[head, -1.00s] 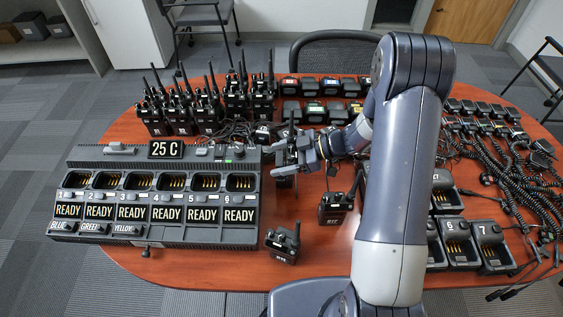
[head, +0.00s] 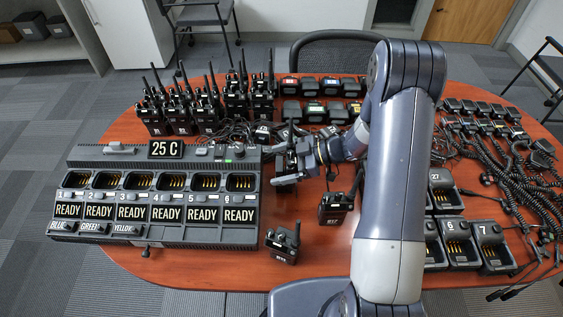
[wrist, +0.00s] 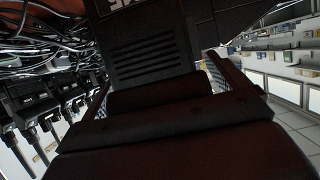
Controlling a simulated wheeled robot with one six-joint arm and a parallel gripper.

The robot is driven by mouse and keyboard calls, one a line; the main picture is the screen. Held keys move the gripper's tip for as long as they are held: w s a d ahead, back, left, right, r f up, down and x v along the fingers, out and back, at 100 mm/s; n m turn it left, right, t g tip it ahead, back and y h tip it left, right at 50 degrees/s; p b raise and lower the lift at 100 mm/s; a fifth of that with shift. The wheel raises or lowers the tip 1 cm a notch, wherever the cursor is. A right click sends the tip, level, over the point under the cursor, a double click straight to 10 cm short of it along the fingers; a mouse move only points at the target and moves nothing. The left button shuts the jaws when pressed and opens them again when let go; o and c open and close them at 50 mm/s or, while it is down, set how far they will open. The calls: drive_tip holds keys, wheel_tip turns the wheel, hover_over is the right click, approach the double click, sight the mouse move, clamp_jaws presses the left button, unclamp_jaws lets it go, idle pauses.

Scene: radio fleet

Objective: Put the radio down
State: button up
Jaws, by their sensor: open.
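My gripper (head: 288,170) is open at the right end of the multi-bay charger, low over the table. A black radio (head: 286,187) with an upright antenna stands between its fingers, partly hidden by them in the head view. In the wrist view the radio's dark body (wrist: 155,45), with grille slots and part of a pale label, fills the space between the two textured finger pads. Whether a pad touches it I cannot tell. The radio's base seems to be at the table, but the contact is hidden.
The charger (head: 160,232) with several empty bays is on the left. One radio (head: 335,207) stands close on the right, another (head: 283,243) nearer the front. Several radios (head: 205,110) stand behind. Chargers (head: 459,246) and coiled-cord microphones (head: 500,165) fill the right side.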

drive_tip(key=shift+r, duration=0.1)
drive_tip(key=shift+d+r, duration=0.15)
drive_tip(key=shift+r, duration=0.1)
drive_tip(key=p+v, duration=0.5)
drive_tip(key=v, duration=0.6)
drive_tip(key=shift+d+p, duration=0.35)
drive_tip(key=shift+p, duration=0.05)
drive_tip(key=shift+c, duration=0.3)
